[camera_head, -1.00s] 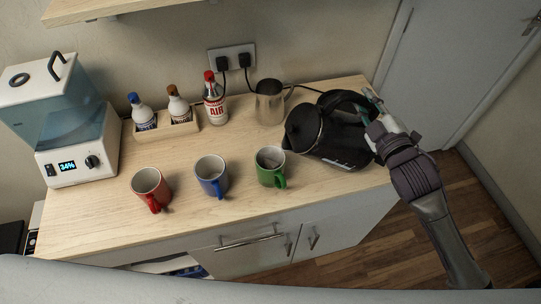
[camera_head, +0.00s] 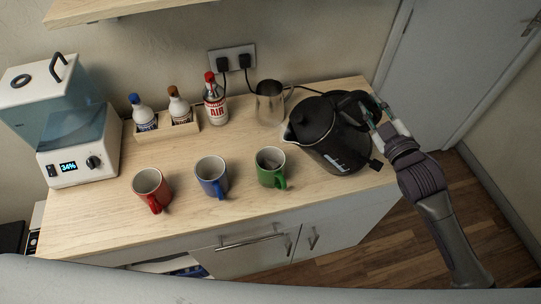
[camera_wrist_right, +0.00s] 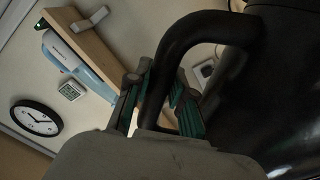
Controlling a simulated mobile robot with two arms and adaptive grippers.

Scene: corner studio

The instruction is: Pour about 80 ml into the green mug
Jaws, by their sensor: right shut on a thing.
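The black kettle (camera_head: 335,140) is held at the right end of the counter, its spout towards the mugs and tilted only slightly. My right gripper (camera_head: 372,117) is shut on its handle; the handle also shows in the right wrist view (camera_wrist_right: 188,42) between the fingers (camera_wrist_right: 165,105). The green mug (camera_head: 271,168) stands upright on the counter, left of and in front of the spout, its handle to the lower right. Something greyish shows inside it; I cannot tell what. No stream shows from the spout. My left gripper is out of view.
A blue mug (camera_head: 212,177) and a red mug (camera_head: 151,188) stand left of the green one. A metal jug (camera_head: 269,103) is behind the kettle, near a red-capped bottle (camera_head: 215,104). A wooden caddy (camera_head: 167,131) holds two bottles. A water dispenser (camera_head: 62,125) stands far left.

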